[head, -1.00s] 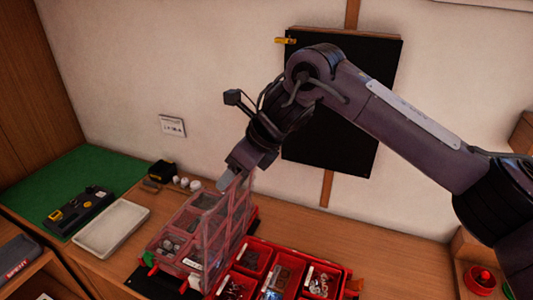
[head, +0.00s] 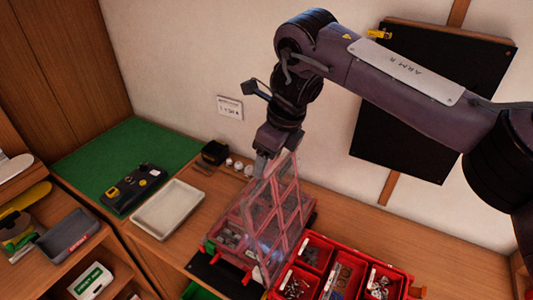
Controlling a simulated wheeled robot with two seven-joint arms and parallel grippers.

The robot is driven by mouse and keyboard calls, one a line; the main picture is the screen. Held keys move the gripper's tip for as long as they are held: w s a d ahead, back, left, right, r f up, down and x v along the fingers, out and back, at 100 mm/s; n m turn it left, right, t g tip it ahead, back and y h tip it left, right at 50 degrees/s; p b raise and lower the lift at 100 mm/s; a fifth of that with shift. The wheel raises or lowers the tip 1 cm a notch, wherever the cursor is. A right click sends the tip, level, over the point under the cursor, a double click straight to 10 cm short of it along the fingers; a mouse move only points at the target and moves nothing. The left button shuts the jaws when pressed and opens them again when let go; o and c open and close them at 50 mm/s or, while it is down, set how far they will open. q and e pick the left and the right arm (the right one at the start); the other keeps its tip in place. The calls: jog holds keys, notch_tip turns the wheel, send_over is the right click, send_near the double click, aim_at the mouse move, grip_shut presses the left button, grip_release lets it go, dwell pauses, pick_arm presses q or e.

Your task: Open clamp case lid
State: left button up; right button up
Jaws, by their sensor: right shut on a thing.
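The clamp case (head: 228,237) is a red case with compartments of small metal parts, standing on the wooden bench. Its clear lid with a pink-red frame (head: 283,207) is raised and tilted up over the case. My right gripper (head: 266,165) comes down from above and is shut on the top edge of the lid. The fingertips are partly hidden behind the lid's edge. My left gripper is not in view.
An open red tray of small parts (head: 338,270) stands right of the case. A pale empty tray (head: 168,208), a green mat (head: 105,160) and a black-and-yellow device (head: 133,188) lie to the left. A black board (head: 430,110) hangs on the wall behind.

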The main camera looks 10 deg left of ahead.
jog(key=o, duration=1)
jog(key=shift+s+d+f, duration=0.1)
jog(key=shift+d+f, duration=0.15)
jog(key=shift+f, duration=0.1)
jog(key=o, duration=0.3)
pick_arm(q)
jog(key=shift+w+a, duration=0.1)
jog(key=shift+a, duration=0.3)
pick_arm(e)
jog(key=shift+o, duration=0.5)
jog(key=shift+w+a+r, duration=0.1)
jog(key=shift+w, duration=0.1)
jog(key=shift+r, duration=0.1)
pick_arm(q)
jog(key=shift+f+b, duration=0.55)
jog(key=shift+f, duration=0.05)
pick_arm(e)
jog(key=v, duration=0.7)
jog(key=shift+r, duration=0.25)
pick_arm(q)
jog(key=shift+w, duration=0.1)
